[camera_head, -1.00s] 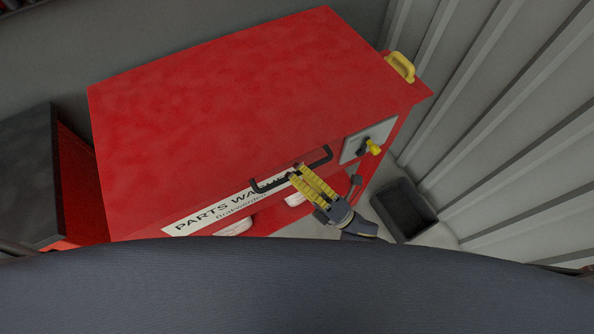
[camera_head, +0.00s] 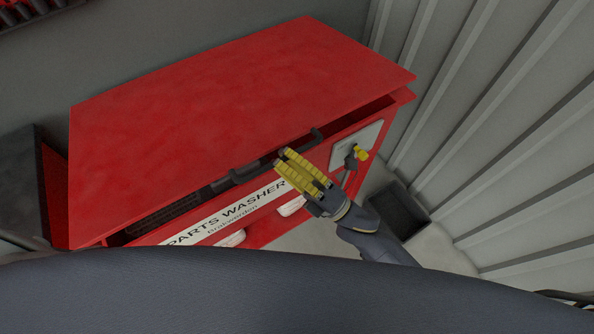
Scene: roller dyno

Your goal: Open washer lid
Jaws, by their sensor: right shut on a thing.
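The red parts washer (camera_head: 262,231) stands in the middle, with a white "PARTS WASHER" label on its front. Its red lid (camera_head: 230,110) is raised a little at the front, and a dark gap shows beneath the front edge. A black bar handle (camera_head: 247,173) runs along the lid's front edge. My right gripper (camera_head: 281,160), with yellow ribbed fingers, is at the handle's middle and shut on it; the fingers hide part of the bar. My left gripper is not in view.
A light panel with a yellow-and-black switch (camera_head: 360,154) is on the washer's front right. A dark open bin (camera_head: 398,208) stands on the floor right of my gripper. A corrugated grey wall (camera_head: 500,130) closes the right side. A dark-topped red cabinet (camera_head: 30,190) is at left.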

